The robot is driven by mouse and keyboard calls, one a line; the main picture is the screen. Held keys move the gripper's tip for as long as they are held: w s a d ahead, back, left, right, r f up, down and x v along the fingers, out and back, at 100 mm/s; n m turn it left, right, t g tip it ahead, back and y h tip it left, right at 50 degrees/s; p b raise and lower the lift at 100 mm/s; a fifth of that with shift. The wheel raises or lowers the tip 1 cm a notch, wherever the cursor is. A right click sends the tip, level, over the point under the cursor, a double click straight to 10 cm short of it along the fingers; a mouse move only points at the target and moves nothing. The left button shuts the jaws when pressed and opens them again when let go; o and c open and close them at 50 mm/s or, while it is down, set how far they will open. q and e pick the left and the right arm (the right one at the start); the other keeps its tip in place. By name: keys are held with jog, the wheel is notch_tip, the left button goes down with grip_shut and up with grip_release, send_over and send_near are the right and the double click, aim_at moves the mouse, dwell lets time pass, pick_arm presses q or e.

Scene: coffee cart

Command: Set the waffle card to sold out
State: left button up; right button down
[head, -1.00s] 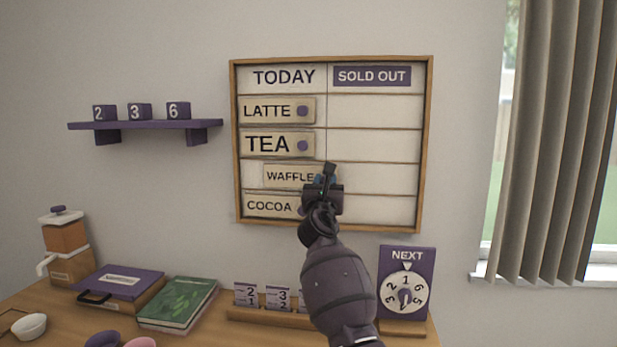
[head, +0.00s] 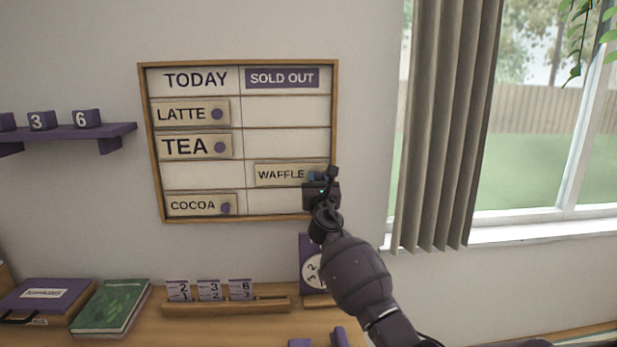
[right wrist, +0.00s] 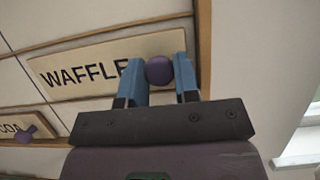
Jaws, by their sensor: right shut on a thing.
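The waffle card (head: 281,174) is a tan strip in the third row of the wall menu board (head: 154,190). It lies in the right column, under the purple SOLD OUT header (head: 282,78). My right gripper (head: 328,176) is at the card's right end, by the board's right frame. In the right wrist view the card (right wrist: 90,70) has a round purple knob (right wrist: 159,70), and the blue fingers of my right gripper (right wrist: 161,80) are shut on it from both sides. My left gripper is not in view.
The latte card (head: 188,114), tea card (head: 190,146) and cocoa card (head: 192,205) sit in the left column. Below are a green book (head: 112,307), a number-card rack (head: 225,304) and a partly hidden dial sign (head: 308,250). A curtain (head: 440,120) hangs to the right.

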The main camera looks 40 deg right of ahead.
jog(key=shift+d, duration=0.15)
jog(key=c, duration=0.9)
grip_release()
jog(key=shift+s+d, duration=0.1)
jog(key=shift+s, duration=0.05)
jog(key=shift+o, duration=0.2)
jog(key=v, duration=1.1)
